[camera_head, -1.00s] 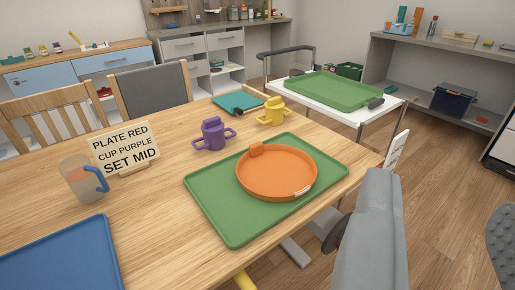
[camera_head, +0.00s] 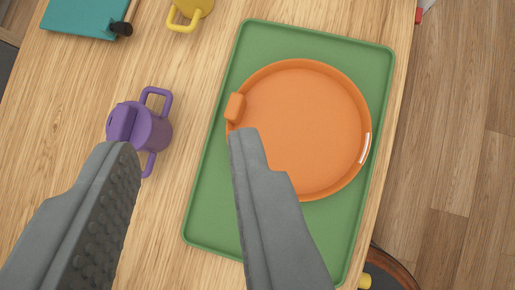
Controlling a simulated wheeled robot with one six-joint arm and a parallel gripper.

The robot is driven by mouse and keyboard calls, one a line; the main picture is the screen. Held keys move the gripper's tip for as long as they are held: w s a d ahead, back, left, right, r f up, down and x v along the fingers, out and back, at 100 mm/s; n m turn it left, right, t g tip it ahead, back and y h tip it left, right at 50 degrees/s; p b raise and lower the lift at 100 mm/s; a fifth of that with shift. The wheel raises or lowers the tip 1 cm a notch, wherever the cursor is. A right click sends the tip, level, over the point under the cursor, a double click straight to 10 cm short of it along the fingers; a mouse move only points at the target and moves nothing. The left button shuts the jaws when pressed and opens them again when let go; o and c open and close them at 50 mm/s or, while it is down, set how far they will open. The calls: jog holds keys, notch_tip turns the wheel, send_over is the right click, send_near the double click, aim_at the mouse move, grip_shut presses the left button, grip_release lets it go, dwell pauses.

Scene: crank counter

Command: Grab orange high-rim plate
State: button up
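The orange high-rim plate (camera_head: 305,120) lies on the green tray (camera_head: 212,195), near the tray's upper part. It has a raised rim, an orange block-like tab (camera_head: 235,107) on its left edge and a small white label (camera_head: 365,148) on its right edge. My gripper (camera_head: 180,145) is open, seen from above, with nothing between its fingers. The right finger's tip overlaps the plate's lower left rim in the picture and hides part of it. I cannot tell how high the fingers are above the plate.
A purple two-handled cup (camera_head: 139,126) stands left of the tray. A yellow cup (camera_head: 190,10) and a teal board-like item (camera_head: 85,16) are at the top left. The wooden table (camera_head: 60,130) ends just right of the tray, with floor beyond. Bare wood lies between cup and tray.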

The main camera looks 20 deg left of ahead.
jog(key=w+f+m+g, duration=0.4)
jog(key=w+f+g, duration=0.55)
jog(key=w, duration=0.25)
send_over(233, 105)
jog(key=shift+t, duration=0.35)
jog(key=f, duration=1.1)
jog(key=shift+w+d+f, duration=0.1)
jog(key=shift+w+f, duration=0.1)
jog(key=shift+f, duration=0.2)
jog(key=shift+s+f, duration=0.15)
jog(key=shift+f, duration=1.3)
jog(key=shift+s+f, duration=0.1)
jog(key=shift+f, duration=1.35)
grip_shut()
